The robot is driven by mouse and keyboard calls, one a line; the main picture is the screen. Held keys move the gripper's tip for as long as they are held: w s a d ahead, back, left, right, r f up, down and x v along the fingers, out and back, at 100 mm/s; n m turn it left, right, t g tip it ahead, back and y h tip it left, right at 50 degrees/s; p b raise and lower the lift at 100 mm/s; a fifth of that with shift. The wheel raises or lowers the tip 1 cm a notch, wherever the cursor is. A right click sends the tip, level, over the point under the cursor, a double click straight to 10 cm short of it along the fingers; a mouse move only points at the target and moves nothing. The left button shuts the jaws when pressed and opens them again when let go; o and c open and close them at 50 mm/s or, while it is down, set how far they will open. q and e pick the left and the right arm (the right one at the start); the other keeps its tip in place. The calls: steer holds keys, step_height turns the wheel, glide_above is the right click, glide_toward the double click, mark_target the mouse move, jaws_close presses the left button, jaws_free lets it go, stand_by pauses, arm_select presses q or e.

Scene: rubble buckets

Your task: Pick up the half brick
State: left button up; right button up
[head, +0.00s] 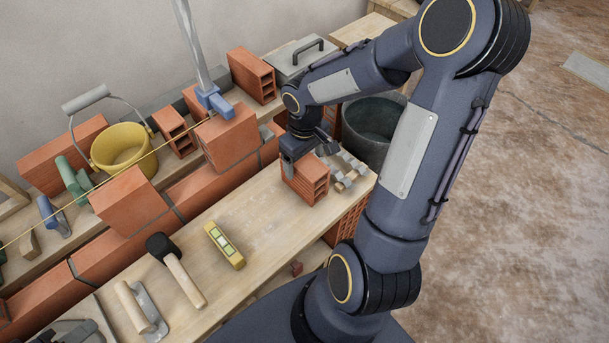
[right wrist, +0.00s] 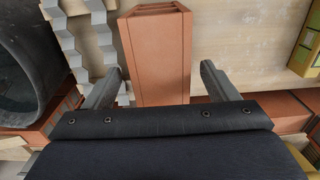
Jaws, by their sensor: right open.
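The half brick (head: 308,184) is a short orange-red block with hollow cells in one end. It sits near the right end of the wooden plank in the head view. My right gripper (head: 297,158) points down over it, open. In the right wrist view the brick (right wrist: 155,55) lies between the two spread fingers of the gripper (right wrist: 160,85), with a gap visible on each side. The palm hides its near end. My left gripper is not in view.
Grey zigzag metal pieces (head: 346,170) lie right beside the brick. A dark bucket (head: 373,128) stands behind them. A yellow level (head: 224,246) and a mallet (head: 184,279) lie farther left on the plank. A brick wall (head: 200,187) runs behind it.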

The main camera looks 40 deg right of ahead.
step_height(320, 180, down, 2)
steer(key=shift+f, duration=0.1)
steer(key=c, duration=1.5)
